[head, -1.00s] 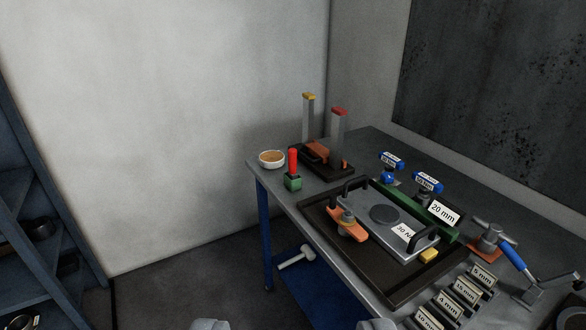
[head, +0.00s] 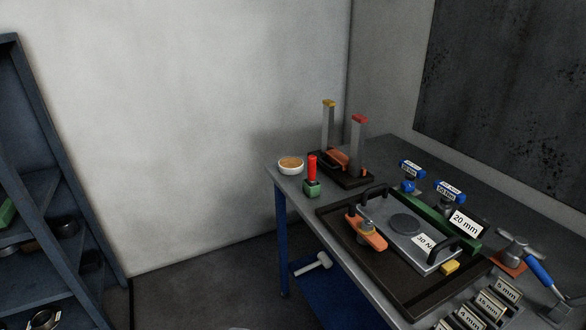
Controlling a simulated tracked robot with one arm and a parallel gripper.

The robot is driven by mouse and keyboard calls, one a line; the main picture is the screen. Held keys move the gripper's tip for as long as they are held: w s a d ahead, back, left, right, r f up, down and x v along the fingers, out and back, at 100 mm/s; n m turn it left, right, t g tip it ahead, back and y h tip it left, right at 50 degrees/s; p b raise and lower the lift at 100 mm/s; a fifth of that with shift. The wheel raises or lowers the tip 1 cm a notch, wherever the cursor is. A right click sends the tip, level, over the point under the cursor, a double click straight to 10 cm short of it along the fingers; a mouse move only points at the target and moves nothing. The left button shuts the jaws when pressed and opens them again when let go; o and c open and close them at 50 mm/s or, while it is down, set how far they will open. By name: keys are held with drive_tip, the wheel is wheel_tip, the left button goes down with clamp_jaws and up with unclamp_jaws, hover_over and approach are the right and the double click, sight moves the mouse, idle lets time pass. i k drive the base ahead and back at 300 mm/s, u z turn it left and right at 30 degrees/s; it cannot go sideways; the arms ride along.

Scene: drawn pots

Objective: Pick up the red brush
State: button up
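A red upright handle (head: 312,166), which looks like the red brush, stands in a small green block (head: 312,188) near the left corner of the workbench. Its lower end is hidden in or behind the block, so no bristles show. Only a faint grey sliver at the bottom edge of the head view may be my gripper. Its fingers cannot be made out, and nothing is seen held. The brush stands well ahead of me, up and right of that sliver.
A white bowl (head: 291,166) stands left of the brush. A dark stand with two posts (head: 346,172) is behind it. A black tray (head: 391,283) with a grey plate lies in front and right. Blue shelving (head: 48,190) stands at left, with open floor between.

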sight(311, 181)
drive_tip(key=u, duration=0.35)
drive_tip(key=i, duration=2.65)
drive_tip(key=z, duration=0.45)
